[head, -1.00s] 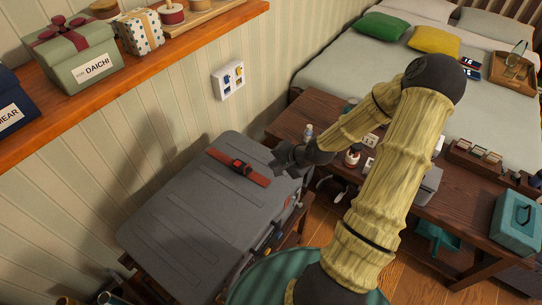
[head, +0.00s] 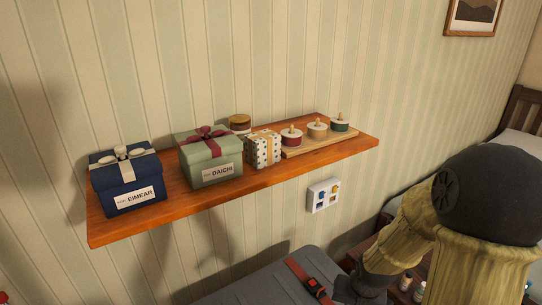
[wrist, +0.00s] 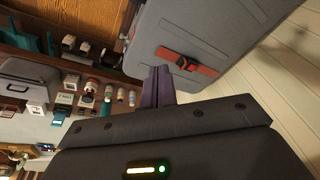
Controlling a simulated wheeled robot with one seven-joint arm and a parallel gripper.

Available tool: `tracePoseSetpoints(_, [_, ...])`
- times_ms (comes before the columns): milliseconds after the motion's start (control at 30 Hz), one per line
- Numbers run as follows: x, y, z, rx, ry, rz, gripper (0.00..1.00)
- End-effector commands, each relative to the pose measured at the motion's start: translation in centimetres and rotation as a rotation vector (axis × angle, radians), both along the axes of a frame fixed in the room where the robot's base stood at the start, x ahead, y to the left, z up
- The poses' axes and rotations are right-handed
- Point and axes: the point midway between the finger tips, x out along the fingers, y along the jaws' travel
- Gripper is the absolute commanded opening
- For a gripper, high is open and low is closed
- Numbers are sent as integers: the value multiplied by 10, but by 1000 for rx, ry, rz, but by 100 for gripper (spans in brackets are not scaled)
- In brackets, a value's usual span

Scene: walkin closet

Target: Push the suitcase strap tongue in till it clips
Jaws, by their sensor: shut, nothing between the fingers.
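The grey suitcase (head: 262,284) is at the bottom of the head view, cut off by the frame. Its red strap (head: 299,270) lies across the lid with a black buckle (head: 316,287) on it. The wrist view also shows the suitcase (wrist: 225,28), the strap (wrist: 207,70) and the black buckle (wrist: 187,63). The tongue is too small to tell apart from the buckle, or to see how far in it sits. My gripper (wrist: 159,70) is shut and empty, its fingertips beside the strap's near end. I cannot tell whether they touch it.
A wooden wall shelf (head: 240,192) above the suitcase holds a blue gift box (head: 125,184), a green gift box (head: 209,160), a dotted box (head: 263,149) and spools. A wall panel (head: 322,195) is behind the suitcase. Small bottles and boxes crowd the table (wrist: 75,62) beside it.

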Motion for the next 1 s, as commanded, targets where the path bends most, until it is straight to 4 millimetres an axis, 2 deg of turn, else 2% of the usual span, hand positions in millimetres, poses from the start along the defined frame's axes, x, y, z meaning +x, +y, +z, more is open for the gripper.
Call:
tracePoseSetpoints(33, [-6, 7, 18, -28, -4, 43, 0])
tracePoseSetpoints(100, [-16, 15, 36, -56, -1, 98, 0])
tracePoseSetpoints(200, [-31, 27, 61, -82, -2, 173, 0])
tracePoseSetpoints(333, [-48, 39, 82, -91, -3, 246, 0])
tracePoseSetpoints(500, [-57, 42, 88, -89, 0, 276, 0])
tracePoseSetpoints(1000, [-55, 42, 87, -88, 0, 270, 0])
